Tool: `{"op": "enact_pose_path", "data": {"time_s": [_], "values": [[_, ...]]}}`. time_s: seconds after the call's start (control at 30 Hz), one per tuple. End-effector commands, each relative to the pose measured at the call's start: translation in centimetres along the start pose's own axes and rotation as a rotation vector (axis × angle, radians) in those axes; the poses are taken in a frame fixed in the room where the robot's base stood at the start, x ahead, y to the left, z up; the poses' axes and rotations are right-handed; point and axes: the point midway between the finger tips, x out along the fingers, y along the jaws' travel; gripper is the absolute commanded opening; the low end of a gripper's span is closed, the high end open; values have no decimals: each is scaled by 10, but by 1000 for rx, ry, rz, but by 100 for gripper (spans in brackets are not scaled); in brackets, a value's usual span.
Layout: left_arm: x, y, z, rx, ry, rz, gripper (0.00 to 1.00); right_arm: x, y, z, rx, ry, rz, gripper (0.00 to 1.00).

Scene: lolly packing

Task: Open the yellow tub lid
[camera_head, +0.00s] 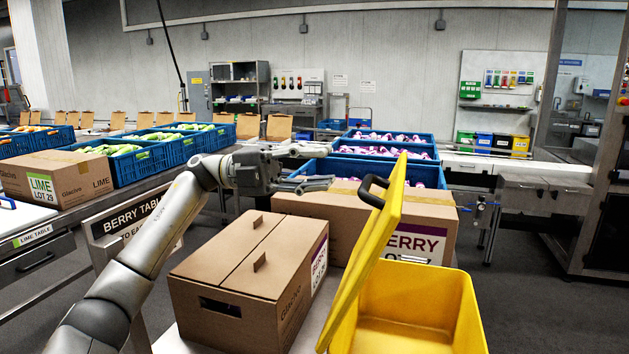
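The yellow tub (410,309) stands at the front right, and its inside shows. Its yellow lid (366,262) stands raised at the tub's left side, steeply tilted with its top toward the right. A black handle (373,191) sticks out from the lid's left face. My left gripper (329,167) is to the left of the handle and apart from it, above the cartons. Its two fingers are spread, with nothing between them. My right gripper is out of view.
A closed brown carton (245,265) stands left of the tub. A larger berry carton (330,212) stands behind the lid. Blue crates with purple lollies (385,152) are farther back. A berry table sign (127,216) stands left, beside green-filled crates (158,161).

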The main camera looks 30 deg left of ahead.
Motion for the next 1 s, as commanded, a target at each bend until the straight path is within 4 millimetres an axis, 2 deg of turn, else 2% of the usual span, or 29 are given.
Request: {"op": "enact_pose_path", "data": {"time_s": [0.2, 0.4, 0.6, 1.0], "values": [[5, -39, 0, 4, 1, -1, 35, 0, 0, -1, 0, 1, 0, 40], [9, -63, 0, 2, 1, -1, 35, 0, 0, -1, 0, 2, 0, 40], [10, -73, 0, -1, 1, 1, 35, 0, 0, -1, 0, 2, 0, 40], [10, -74, 0, -1, 1, 1, 35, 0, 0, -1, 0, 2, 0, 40]]}}
